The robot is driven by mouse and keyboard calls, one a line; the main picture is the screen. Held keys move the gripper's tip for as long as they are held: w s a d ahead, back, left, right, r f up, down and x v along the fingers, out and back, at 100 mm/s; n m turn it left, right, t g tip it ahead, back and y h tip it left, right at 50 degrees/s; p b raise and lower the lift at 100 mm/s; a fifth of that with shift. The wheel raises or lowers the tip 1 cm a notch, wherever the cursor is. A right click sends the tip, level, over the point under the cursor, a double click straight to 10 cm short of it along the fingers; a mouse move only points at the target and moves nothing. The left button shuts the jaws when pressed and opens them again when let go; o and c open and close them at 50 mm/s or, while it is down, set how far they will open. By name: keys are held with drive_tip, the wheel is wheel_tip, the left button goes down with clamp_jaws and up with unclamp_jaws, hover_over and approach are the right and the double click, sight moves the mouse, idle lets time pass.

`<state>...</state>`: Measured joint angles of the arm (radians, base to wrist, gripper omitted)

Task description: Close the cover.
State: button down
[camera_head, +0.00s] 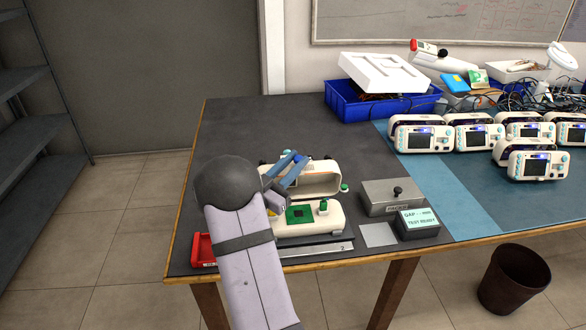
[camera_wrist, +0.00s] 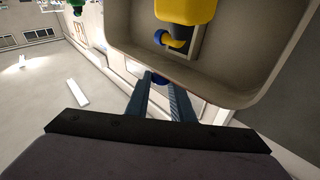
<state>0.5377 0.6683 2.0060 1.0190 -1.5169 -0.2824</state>
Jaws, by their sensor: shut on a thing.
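An open white device lies near the front of the table, with a white base (camera_head: 310,228) holding a green board (camera_head: 299,214) and a yellow part (camera_head: 274,213). Its hollow cover (camera_head: 318,183) stands raised behind the base, inner side toward the front. My gripper (camera_head: 298,157) is at the cover's upper left, its blue fingers shut on it; my arm hides the left of the device. In the wrist view my fingers (camera_wrist: 160,84) meet at the rim of a pale shell (camera_wrist: 235,75) with a yellow part (camera_wrist: 185,10) and a small blue piece inside. The exact contact is hidden.
A grey lidded box (camera_head: 392,197) and a small display (camera_head: 418,220) stand right of the device. A red tray (camera_head: 203,250) lies at the left front edge. Finished-looking monitors (camera_head: 425,138) and a blue bin (camera_head: 370,104) are farther back right. The table behind the device is clear.

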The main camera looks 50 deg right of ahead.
drive_tip(key=shift+s+a+f, duration=0.2)
drive_tip(key=shift+s+a, duration=0.35)
drive_tip(key=shift+s, duration=0.1)
drive_tip(key=c, duration=1.5)
unclamp_jaws()
drive_tip(key=shift+c, duration=0.2)
drive_tip(key=shift+r, duration=0.1)
wheel_tip(320, 180, up, 10)
